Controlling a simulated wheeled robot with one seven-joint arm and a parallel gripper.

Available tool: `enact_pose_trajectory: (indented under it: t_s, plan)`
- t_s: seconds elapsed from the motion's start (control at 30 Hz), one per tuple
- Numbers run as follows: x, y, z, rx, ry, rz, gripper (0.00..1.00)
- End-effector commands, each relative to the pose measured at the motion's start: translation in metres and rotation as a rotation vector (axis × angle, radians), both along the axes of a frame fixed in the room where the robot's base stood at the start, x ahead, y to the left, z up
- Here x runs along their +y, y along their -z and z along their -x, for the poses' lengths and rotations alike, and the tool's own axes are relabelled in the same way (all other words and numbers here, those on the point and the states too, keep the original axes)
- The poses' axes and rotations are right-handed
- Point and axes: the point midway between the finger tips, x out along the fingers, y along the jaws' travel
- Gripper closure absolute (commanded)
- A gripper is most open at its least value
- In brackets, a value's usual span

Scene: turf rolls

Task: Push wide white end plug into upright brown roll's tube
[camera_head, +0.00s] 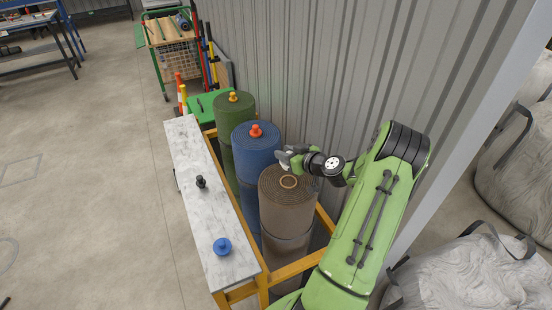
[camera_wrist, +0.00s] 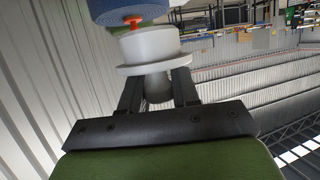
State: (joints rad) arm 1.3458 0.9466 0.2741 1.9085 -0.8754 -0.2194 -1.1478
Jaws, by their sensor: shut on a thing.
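The upright brown roll (camera_head: 287,205) stands in the yellow frame at the near end of a row. My gripper (camera_head: 291,155) is above and behind this roll, shut on the wide white end plug (camera_wrist: 150,48). In the wrist view my gripper (camera_wrist: 157,88) holds the plug by a narrower part, with the broad flange and thick cylinder beyond the fingers. In the head view the white plug (camera_head: 284,157) is small and partly hidden by my gripper. It is apart from the tube.
A blue roll (camera_head: 255,155) with an orange plug and a green roll (camera_head: 234,115) with a yellow plug stand behind. A marble-look shelf (camera_head: 212,215) holds a black plug (camera_head: 201,182) and a blue plug (camera_head: 222,246). A corrugated wall (camera_head: 330,70) runs close behind the rolls.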

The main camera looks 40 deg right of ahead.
Motion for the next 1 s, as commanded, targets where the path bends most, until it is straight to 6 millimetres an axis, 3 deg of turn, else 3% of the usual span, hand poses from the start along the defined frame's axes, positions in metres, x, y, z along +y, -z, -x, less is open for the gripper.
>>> enact_pose_trajectory:
  t_s: [0.43, 1.0]
  plan:
    - [0.001, 0.004, 0.002, 0.0, -0.003, 0.004, 1.0]
    - [0.001, 0.06, 0.002, 0.0, -0.003, 0.003, 1.0]
